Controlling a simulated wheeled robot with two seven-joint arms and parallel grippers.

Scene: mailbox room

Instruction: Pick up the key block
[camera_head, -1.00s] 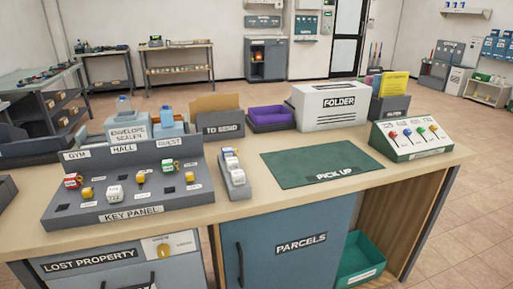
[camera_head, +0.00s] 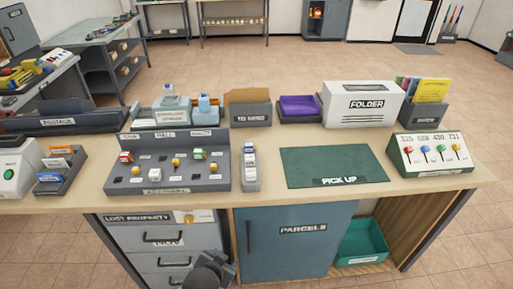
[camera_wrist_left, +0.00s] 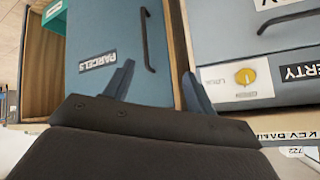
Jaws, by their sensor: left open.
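The grey key panel (camera_head: 181,187) stands on the left half of the counter. It bears several small blocks, among them a red-and-white one (camera_head: 126,157), a yellow one (camera_head: 175,162) and a green-and-red one (camera_head: 199,154). A narrow grey holder (camera_head: 250,184) with white-topped blocks stands just right of it. Which block is the key block, I cannot tell. My left gripper (camera_head: 208,272) is low in front of the drawers, below the counter. In the left wrist view its fingers (camera_wrist_left: 157,85) are apart with nothing between them. My right gripper is not in view.
The green pick-up mat (camera_head: 333,167) is bare. A folder box (camera_head: 361,102) and a purple tray (camera_head: 298,107) stand behind it, and a sloped key board (camera_head: 432,155) at the right. The counter's front edge (camera_head: 300,202) lies above my left gripper.

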